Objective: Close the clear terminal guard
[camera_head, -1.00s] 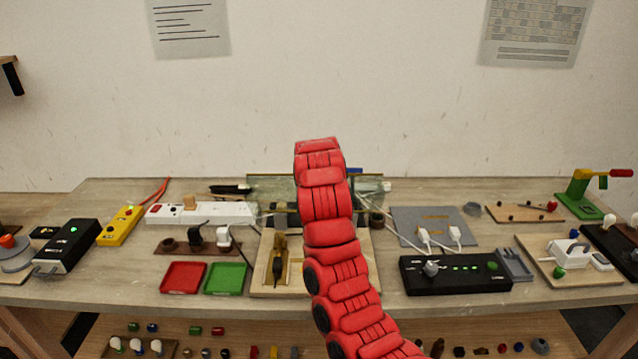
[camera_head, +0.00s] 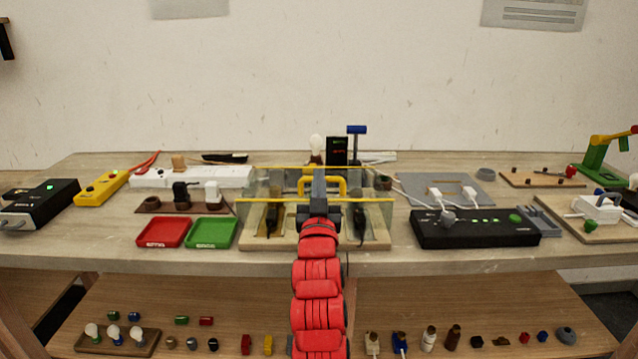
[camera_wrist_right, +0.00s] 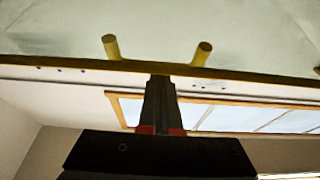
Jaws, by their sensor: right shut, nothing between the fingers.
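The clear terminal guard (camera_head: 262,219) is at the middle of the bench in the head view. It is see-through, with yellow edges and a yellow handle (camera_head: 342,188). It spans the board with dark terminal parts, which show through it. I cannot tell whether it is fully down. My right gripper (camera_head: 319,182) is shut and empty at the handle. The wrist view shows its closed fingers (camera_wrist_right: 159,85) close to the guard's yellow edge (camera_wrist_right: 80,65), between two yellow posts (camera_wrist_right: 111,48). Contact is unclear. My right arm hides the guard's middle. My left gripper is out of view.
Red (camera_head: 164,232) and green (camera_head: 212,232) trays lie left of the guard. A black control box (camera_head: 475,228) stands to its right. A bulb (camera_head: 316,145) and a blue-topped post (camera_head: 357,140) stand behind. A lower shelf holds small parts.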

